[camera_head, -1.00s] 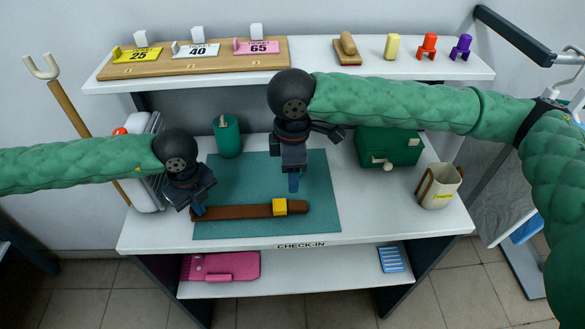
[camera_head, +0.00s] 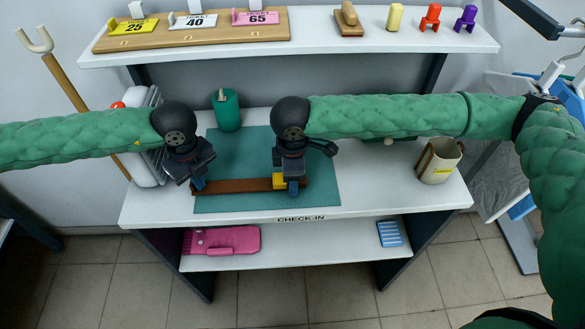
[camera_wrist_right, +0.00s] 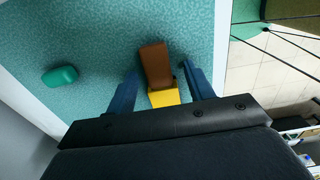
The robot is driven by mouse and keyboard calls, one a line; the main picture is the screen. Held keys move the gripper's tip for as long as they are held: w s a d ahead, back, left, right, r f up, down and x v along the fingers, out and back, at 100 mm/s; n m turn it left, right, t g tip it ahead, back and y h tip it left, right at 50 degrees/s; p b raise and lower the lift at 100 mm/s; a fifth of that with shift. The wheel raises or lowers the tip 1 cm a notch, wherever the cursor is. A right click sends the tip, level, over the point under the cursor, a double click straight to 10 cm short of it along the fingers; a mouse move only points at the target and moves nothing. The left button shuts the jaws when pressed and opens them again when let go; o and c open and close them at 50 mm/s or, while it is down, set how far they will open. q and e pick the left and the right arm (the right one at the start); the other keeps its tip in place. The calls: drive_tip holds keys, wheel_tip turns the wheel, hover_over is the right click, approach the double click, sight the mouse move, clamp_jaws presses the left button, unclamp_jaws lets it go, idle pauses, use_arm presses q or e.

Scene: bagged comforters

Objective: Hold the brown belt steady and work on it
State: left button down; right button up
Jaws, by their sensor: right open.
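The brown belt (camera_head: 238,186) lies flat across the front of the green mat (camera_head: 232,150), with a yellow block (camera_head: 279,182) around its right end. My left gripper (camera_head: 199,186) is at the belt's left end, fingertips down on it; whether its fingers are closed is hidden. My right gripper (camera_head: 293,187) is at the belt's right end, by the yellow block. In the right wrist view its fingers (camera_wrist_right: 160,88) are apart, with the brown belt (camera_wrist_right: 154,62) and yellow block (camera_wrist_right: 164,97) between them.
A green pot (camera_head: 227,110) stands behind the mat and a beige mug (camera_head: 439,161) at the right. Numbered tags sit on a wooden board (camera_head: 190,37) on the upper shelf. A pink clipboard (camera_head: 222,241) lies on the lower shelf. The table front right is clear.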

drive_tip(key=shift+f, duration=0.2)
drive_tip(key=c, duration=1.1)
